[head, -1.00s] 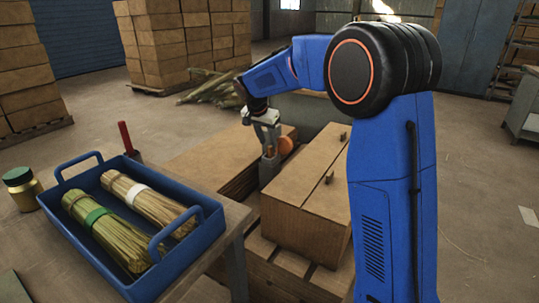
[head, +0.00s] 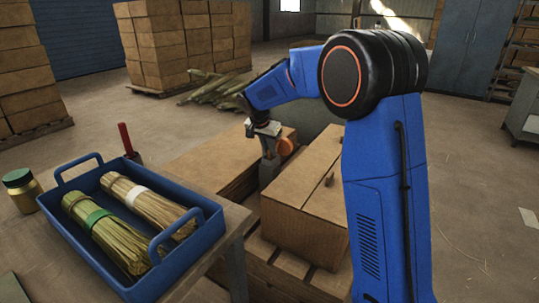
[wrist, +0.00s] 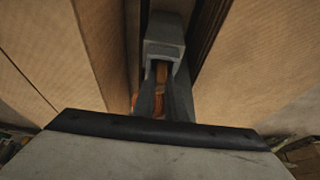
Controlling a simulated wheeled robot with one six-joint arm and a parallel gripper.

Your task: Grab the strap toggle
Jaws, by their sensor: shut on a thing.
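My gripper (head: 268,146) points down between the cardboard boxes, beside a round orange piece (head: 285,146). A grey block (head: 268,172) stands upright just below it, in the gap between the boxes. In the wrist view, my dark fingers (wrist: 161,98) are close together around a narrow orange-brown piece (wrist: 162,74), which I take to be the strap toggle. The grey block (wrist: 165,35) shows beyond the fingertips. More orange shows low between and beside the fingers. The toggle's full shape is hidden by the fingers.
A large cardboard box (head: 306,200) stands right of the gripper, and a lower one (head: 208,165) lies left. A blue tray (head: 128,275) with two straw bundles sits on the table at the front left. A jar (head: 22,190) stands beside it.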

